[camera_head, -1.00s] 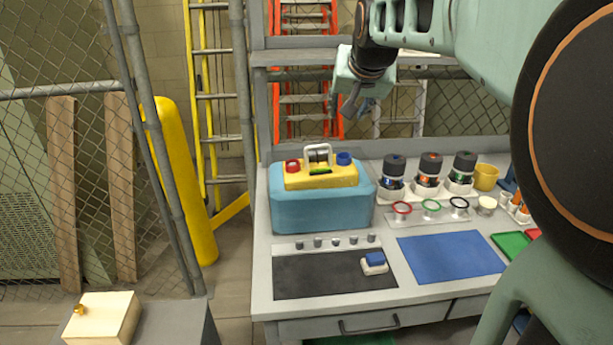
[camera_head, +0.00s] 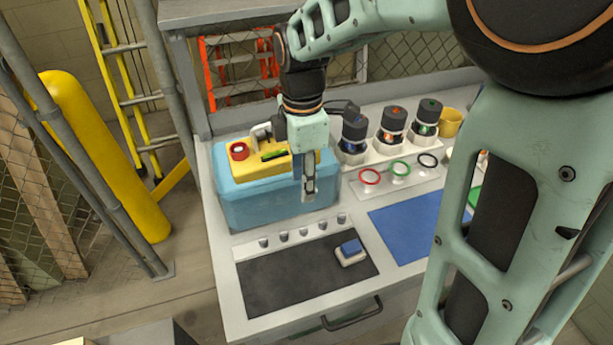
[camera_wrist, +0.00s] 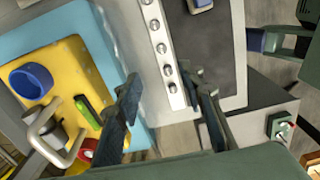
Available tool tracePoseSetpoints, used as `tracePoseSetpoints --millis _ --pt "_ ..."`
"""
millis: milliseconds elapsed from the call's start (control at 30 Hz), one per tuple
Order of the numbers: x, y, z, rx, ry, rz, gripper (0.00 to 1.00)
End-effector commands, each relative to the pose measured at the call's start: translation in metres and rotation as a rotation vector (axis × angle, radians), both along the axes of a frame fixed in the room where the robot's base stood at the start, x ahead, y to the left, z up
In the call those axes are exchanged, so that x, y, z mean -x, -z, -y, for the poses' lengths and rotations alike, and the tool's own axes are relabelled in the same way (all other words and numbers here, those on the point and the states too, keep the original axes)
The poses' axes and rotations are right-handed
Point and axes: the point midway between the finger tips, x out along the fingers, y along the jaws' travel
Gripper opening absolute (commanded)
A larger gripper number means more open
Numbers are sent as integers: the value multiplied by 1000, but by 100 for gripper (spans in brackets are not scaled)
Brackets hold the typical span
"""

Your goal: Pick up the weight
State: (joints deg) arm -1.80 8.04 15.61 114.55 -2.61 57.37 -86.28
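Several small grey metal cylinders (camera_head: 304,231), which look like weights, stand in a row on a pale strip along the back edge of a dark mat (camera_head: 290,280). Which one is the task's weight I cannot tell. My gripper (camera_head: 308,196) points down in front of the blue box, above and behind the row. In the wrist view my gripper (camera_wrist: 162,78) is open, its fingers apart with nothing held. The row of cylinders (camera_wrist: 161,48) shows beyond and between the fingertips, with a visible gap to them.
A blue box (camera_head: 255,203) with a yellow top stands just behind the row, close to my gripper. A white block with a blue top (camera_head: 351,250) lies on the dark mat. A blue mat (camera_head: 405,228), rings and dark-capped canisters (camera_head: 392,125) are to the right.

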Motion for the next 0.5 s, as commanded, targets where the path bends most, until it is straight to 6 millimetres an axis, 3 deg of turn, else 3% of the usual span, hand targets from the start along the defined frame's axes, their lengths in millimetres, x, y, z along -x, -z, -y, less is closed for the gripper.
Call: tracePoseSetpoints --millis 167,500 --pt "4 23 -1 3 -25 -14 36" --pt "3 92 0 2 -21 -11 36"
